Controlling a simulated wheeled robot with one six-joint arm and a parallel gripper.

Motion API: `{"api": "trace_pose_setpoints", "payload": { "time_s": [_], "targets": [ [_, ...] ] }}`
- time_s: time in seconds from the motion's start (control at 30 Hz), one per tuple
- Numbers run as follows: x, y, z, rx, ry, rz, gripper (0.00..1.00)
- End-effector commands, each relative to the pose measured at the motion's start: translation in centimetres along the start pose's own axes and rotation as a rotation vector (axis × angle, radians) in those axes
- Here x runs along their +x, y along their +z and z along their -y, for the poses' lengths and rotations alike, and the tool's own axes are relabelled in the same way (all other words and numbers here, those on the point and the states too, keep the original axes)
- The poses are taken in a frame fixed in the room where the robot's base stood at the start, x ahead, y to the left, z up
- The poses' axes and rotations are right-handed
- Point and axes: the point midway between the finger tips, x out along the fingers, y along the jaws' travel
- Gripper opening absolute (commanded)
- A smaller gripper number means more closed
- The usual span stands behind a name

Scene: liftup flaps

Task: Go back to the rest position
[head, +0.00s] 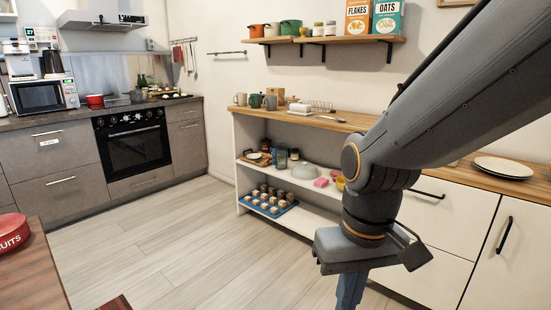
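My arm comes in from the upper right and bends down at the wrist in front of the white low cabinet (430,229). My gripper (350,292) hangs below the wrist, pointing down at the bottom of the head view. Its lower end is cut off or hard to make out, so I cannot tell whether its fingers are open or shut. I see nothing held in the part that shows.
Open shelves (292,215) hold cups, bowls and a blue tray of jars. The wooden counter (300,118) carries mugs and a plate stack (503,167). A wall shelf (325,40) hangs above. A table (30,270) with a red tin stands left. The floor (190,240) between is clear.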

Motion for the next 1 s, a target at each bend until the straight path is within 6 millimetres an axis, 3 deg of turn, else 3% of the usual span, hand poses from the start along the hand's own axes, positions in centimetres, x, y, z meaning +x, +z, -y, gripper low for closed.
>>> {"api": "trace_pose_setpoints", "payload": {
  "time_s": [0.43,0.7,1.0],
  "targets": [
    [-3.5,0.2,-3.0,0.089,0.022,0.001,0.00],
    [-6.6,1.1,-5.9,0.169,0.042,0.005,0.00],
    [-7.3,1.4,-7.2,0.204,0.050,0.003,0.00]
  ]
}}
